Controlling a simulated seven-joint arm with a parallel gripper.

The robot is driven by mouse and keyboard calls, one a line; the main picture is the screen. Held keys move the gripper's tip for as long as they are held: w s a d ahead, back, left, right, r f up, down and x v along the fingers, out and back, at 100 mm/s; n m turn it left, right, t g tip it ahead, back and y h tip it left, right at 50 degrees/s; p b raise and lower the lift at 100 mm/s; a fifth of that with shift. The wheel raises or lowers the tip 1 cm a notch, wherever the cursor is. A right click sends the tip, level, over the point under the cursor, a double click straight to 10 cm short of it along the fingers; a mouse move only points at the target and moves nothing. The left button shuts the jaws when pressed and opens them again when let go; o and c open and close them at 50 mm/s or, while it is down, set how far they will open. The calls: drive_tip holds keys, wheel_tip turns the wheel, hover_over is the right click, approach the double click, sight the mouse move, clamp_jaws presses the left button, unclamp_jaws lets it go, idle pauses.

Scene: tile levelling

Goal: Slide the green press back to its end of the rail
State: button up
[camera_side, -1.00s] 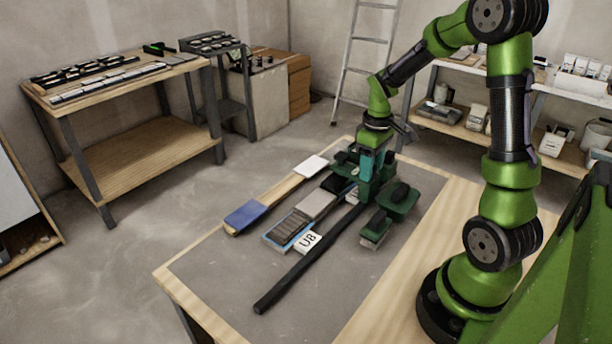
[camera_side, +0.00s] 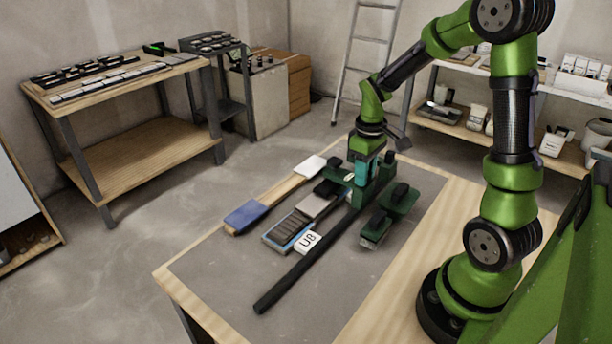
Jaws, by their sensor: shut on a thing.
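The dark green press (camera_side: 363,196) stands upright on the black rail (camera_side: 302,262), at the far part of the rail that I can see. Its green arm reaches left over the far end of the tile row. My gripper (camera_side: 368,160) points down and is shut on the upper part of the press; the fingertips are partly hidden. The rail runs from the press toward the near left, and that stretch is bare. A tray with grey and dark tiles (camera_side: 290,231) lies left of the rail, with a white card marked U8 (camera_side: 308,241) beside it.
A wooden float with a blue end (camera_side: 246,215) and a white end lies left of the tiles. Dark green tools (camera_side: 398,200) lie close to the right of the rail. The near part of the grey mat (camera_side: 215,275) is clear.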

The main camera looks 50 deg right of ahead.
drive_tip(key=a, duration=3.1)
drive_tip(key=o, duration=0.9)
drive_tip(key=shift+c, duration=0.2)
drive_tip(key=shift+r, duration=0.1)
wheel_tip(320, 180, up, 7)
idle(0.5)
drive_tip(key=s+d+r+m+t+y, duration=0.1)
drive_tip(key=s+d+r+m+t, duration=0.1)
drive_tip(key=d, duration=0.4)
drive_tip(key=s+d+r+m+t+y, duration=0.1)
drive_tip(key=s+d+r+m+t, duration=0.1)
drive_tip(key=s+d+r+t, duration=0.3)
drive_tip(key=shift+s+d+r, duration=0.2)
drive_tip(key=shift+d+r, duration=0.5)
drive_tip(key=shift+d, duration=0.45)
